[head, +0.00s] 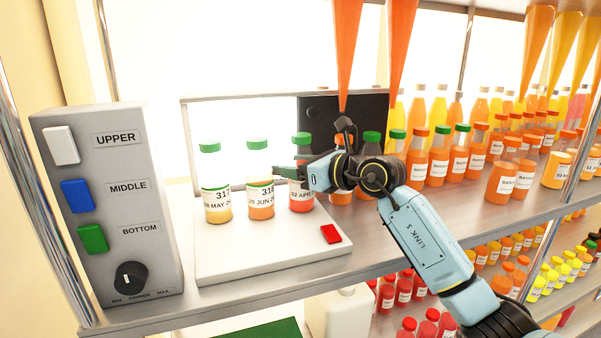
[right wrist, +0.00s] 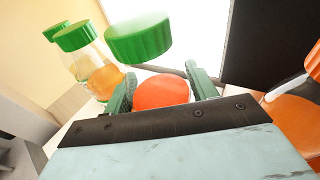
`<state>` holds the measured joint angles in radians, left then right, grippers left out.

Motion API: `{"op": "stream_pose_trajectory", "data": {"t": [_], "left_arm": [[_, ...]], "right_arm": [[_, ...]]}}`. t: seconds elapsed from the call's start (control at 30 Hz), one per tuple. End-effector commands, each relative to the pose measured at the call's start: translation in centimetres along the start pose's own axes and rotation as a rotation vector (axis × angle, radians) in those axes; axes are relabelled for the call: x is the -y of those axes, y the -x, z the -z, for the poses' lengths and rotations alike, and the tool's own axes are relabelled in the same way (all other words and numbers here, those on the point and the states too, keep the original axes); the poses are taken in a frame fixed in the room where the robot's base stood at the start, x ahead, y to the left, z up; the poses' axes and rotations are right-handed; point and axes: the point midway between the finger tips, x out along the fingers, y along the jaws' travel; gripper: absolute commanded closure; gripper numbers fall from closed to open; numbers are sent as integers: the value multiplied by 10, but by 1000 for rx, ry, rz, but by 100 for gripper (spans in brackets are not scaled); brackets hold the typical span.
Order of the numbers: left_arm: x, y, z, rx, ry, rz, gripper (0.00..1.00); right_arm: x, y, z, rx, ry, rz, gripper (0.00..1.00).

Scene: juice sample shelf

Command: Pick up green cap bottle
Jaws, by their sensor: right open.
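Three clear bottles with green caps stand upright in a row on a white platform (head: 225,262). The left bottle (head: 217,199) holds yellow liquid, the middle bottle (head: 260,199) orange and the right bottle (head: 301,195) red. My right gripper (head: 288,173) is at the right bottle, at the height of its upper body. In the right wrist view my right gripper (right wrist: 162,90) is open, its green fingers on either side of the red liquid (right wrist: 162,93) beneath a green cap (right wrist: 140,38). Contact with the bottle cannot be told. My left gripper is not in view.
A grey control box (head: 112,205) with white, blue and green buttons stands at left. A red button (head: 331,234) is on the platform's front right. A dark panel (head: 318,108) stands behind. Crowded juice bottles (head: 438,157) fill the shelf at right; orange cones (head: 345,50) hang above.

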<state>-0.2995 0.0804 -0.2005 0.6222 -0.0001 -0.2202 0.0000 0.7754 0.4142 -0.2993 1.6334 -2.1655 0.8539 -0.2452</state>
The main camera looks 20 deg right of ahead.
Motion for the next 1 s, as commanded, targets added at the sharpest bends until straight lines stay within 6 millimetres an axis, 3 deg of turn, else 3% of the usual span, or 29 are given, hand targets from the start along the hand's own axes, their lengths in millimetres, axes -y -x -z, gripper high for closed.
{"op": "stream_pose_trajectory", "data": {"t": [0.27,0.53,0.8,1.0], "left_arm": [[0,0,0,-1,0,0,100],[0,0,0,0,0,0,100],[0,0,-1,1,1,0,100],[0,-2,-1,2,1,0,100]], "right_arm": [[0,-2,0,1,2,1,44],[0,-2,0,1,1,1,79],[0,-1,-5,4,2,1,79],[0,4,-38,8,6,1,79]]}}
